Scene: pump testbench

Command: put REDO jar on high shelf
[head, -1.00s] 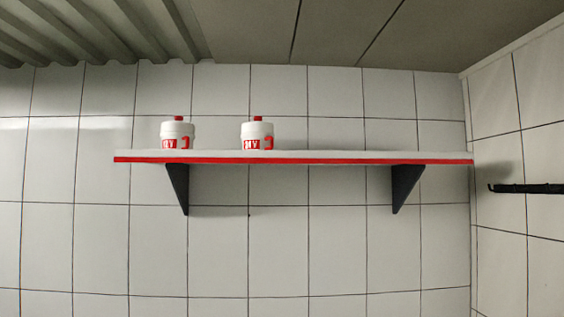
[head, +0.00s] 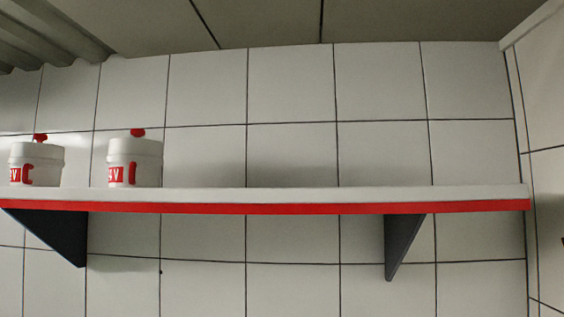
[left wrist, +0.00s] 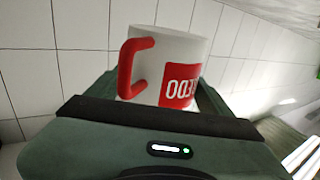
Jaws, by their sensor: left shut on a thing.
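The REDO jar (left wrist: 195,48) is white with a red handle and a red label, and shows in the left wrist view. Its label lettering reads upside down, so the jar appears inverted in that view. My left gripper (left wrist: 160,92) is shut on it; the gripper body hides the jar's near end. The high shelf (head: 300,207), white with a red front edge, spans the head view. Neither the held jar nor my grippers show in the head view. My right gripper is in no view.
Two white jars with red knobs, a left one (head: 36,163) and a right one (head: 135,162), stand on the shelf's left part. The shelf is clear to their right. Dark brackets (head: 403,243) support it against the tiled wall, and a side wall (head: 541,110) rises at the right.

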